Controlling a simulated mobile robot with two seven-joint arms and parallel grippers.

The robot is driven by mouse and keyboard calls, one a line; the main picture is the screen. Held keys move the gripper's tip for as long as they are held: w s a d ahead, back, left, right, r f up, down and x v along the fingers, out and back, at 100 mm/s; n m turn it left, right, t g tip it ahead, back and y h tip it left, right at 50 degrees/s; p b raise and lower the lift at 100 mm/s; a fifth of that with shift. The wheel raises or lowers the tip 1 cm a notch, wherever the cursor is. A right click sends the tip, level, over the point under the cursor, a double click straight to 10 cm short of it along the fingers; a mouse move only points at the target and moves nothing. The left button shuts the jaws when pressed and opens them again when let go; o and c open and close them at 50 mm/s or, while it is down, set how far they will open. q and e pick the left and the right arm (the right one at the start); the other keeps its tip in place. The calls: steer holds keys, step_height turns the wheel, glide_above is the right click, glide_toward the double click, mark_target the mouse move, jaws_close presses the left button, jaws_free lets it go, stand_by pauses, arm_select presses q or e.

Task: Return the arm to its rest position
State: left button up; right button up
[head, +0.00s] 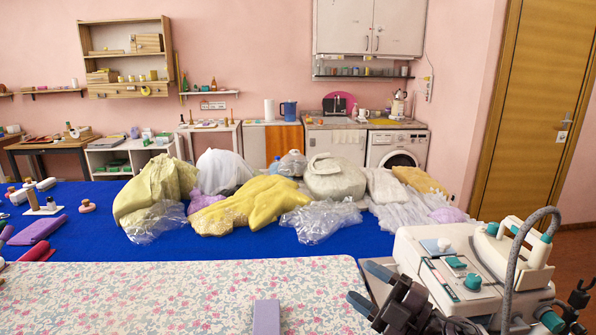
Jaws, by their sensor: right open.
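My right gripper (362,283) is at the bottom of the head view, right of centre. Its two dark fingers are apart, with nothing seen between them. It is just off the right end of the floral-covered pressing board (190,290) and in front of the white steam station (440,262). A white and teal iron (522,250) rests on top of the station, with a grey hose (518,265) arching beside it. My left gripper is not seen. No gown can be told apart in this view.
A lilac block (266,317) is on the board's near part. Behind is a blue table (260,250) bearing wrapped garment bundles (245,204), with spools and rolled cloths at left. A wooden door (540,110) stands at right. Most of the board is bare.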

steer(key=s+d+f+m+t+h, duration=0.1)
steer(key=s+d+f+m+h, duration=0.3)
steer(key=d+f+m+h, duration=0.4)
steer(key=s+d+f+m+t+h, duration=0.1)
steer(key=s+d+f+m+h, duration=0.35)
steer(key=m+h, duration=0.55)
steer(key=s+d+f+m+g, duration=0.1)
steer(key=s+f+m+g, duration=0.2)
steer(key=s, duration=0.4)
steer(key=s+d+f+g+y, duration=0.1)
steer(key=s+f+g, duration=0.2)
steer(key=s+g, duration=0.35)
steer(key=s+d+f+m+g, duration=0.1)
steer(key=s+f+m+g, duration=0.15)
steer(key=s, duration=0.55)
steer(key=w+f+n+t, duration=0.1)
steer(key=w+f+t, duration=0.6)
steer(key=f, duration=0.4)
steer(key=shift+t+y, duration=0.3)
steer(key=shift+t, duration=0.5)
